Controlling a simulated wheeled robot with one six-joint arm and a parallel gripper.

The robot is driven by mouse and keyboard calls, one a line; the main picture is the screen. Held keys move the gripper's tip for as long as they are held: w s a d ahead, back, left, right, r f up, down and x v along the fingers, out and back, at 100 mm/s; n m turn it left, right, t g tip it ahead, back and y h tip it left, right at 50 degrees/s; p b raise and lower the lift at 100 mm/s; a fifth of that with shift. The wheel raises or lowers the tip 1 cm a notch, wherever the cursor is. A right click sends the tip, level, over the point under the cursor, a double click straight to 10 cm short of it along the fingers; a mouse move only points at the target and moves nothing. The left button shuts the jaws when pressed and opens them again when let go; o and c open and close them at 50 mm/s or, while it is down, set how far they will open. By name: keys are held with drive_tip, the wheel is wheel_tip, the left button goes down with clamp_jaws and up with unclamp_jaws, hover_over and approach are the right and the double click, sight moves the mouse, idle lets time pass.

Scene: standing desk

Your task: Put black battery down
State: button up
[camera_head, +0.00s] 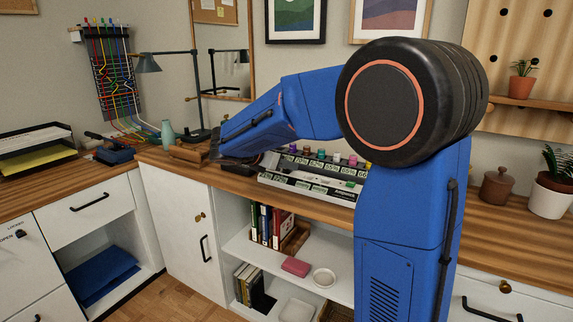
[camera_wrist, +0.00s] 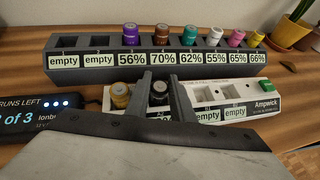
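The black battery (camera_wrist: 160,92) stands upright between the two fingers of my gripper (camera_wrist: 161,82) in the wrist view. The fingers appear closed against its sides. It is at the white Ampwick charger (camera_wrist: 208,93), just right of a gold battery (camera_wrist: 120,90). Its lower end is hidden, so I cannot tell whether it is seated in a slot. Two charger slots to the right are labelled empty. In the head view, the charger (camera_head: 308,190) shows on the desk, and my arm reaches left with the fingertips hard to make out.
Behind the charger, a grey rack (camera_wrist: 65,62) has two empty slots at left and several coloured batteries to the right. A dark display box (camera_wrist: 50,112) sits left of the charger. Plants (camera_wrist: 290,28) stand at the far right. A lamp (camera_head: 195,90) stands at the back left.

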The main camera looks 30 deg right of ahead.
drive_tip(key=shift+r, duration=0.1)
drive_tip(key=shift+a+r, duration=0.1)
drive_tip(key=shift+r, duration=0.05)
drive_tip(key=v, duration=1.2)
drive_tip(key=s+d+f+m+y, duration=0.1)
drive_tip(key=s, duration=0.2)
drive_tip(key=s+d+f+m, duration=0.1)
drive_tip(key=s+m, duration=0.1)
drive_tip(key=s, duration=0.1)
drive_tip(key=s+d+f+m+g+y, duration=0.1)
drive_tip(key=s+d, duration=0.1)
drive_tip(key=s, duration=0.1)
drive_tip(key=shift+f+m+y, duration=0.25)
drive_tip(key=shift+m+y, duration=0.05)
drive_tip(key=s+a+f+m+y, duration=0.2)
drive_tip(key=s+f+m+y, duration=0.2)
drive_tip(key=s, duration=0.8)
drive_tip(key=s+a+f+m+t+y, duration=0.1)
drive_tip(key=s+f+m+y, duration=0.3)
drive_tip(key=s+f+m, duration=0.5)
drive_tip(key=s+a+m, duration=0.1)
drive_tip(key=s+m, duration=0.2)
drive_tip(key=m, duration=0.1)
drive_tip(key=shift+s+a+t+y, duration=0.25)
drive_tip(key=shift+s+t+y, duration=0.05)
drive_tip(key=shift+s+y, duration=0.1)
drive_tip(key=shift+f, duration=0.1)
